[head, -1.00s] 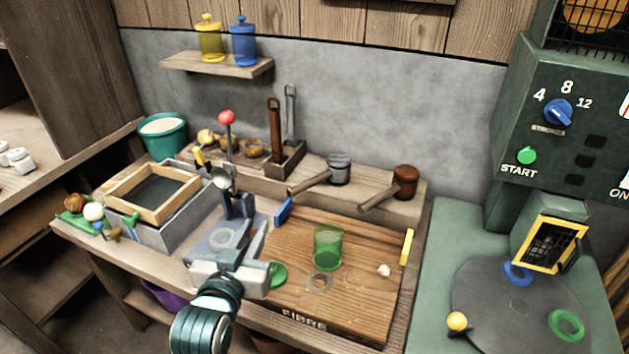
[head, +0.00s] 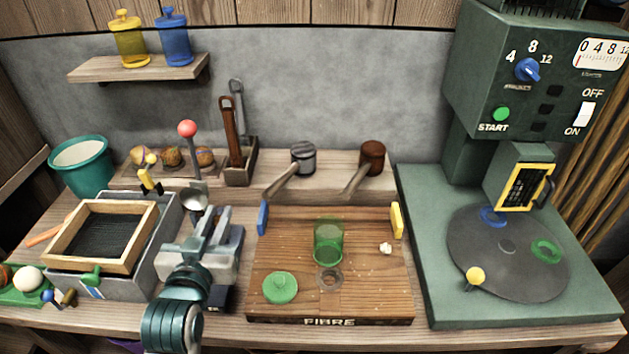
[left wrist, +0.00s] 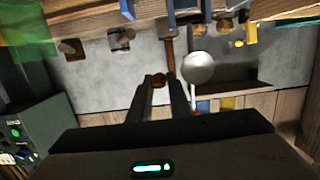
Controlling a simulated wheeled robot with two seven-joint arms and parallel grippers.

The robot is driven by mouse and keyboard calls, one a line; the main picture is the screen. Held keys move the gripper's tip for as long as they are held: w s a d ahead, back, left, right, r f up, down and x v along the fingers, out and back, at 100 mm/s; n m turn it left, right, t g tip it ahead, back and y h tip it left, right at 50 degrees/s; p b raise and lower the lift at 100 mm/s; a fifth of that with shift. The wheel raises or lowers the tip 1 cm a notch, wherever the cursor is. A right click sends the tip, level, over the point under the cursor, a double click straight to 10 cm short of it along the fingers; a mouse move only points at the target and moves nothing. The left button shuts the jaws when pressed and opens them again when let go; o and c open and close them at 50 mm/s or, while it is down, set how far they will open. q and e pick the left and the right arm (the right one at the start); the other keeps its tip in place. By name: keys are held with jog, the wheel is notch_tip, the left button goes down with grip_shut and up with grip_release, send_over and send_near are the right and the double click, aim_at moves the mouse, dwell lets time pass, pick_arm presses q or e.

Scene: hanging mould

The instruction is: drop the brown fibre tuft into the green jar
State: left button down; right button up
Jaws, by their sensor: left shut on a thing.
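I cannot make the tuft out in the head view. The clear green jar (head: 328,243) stands upright and open on the wooden board (head: 365,290), right of my gripper and apart from it. Its green lid (head: 280,288) lies on the board. My right gripper is not in view.
A red-knobbed lever (head: 188,130) stands behind my gripper. Blue (head: 263,217) and yellow (head: 397,219) blocks flank the board. A green machine (head: 420,260) stands at the right.

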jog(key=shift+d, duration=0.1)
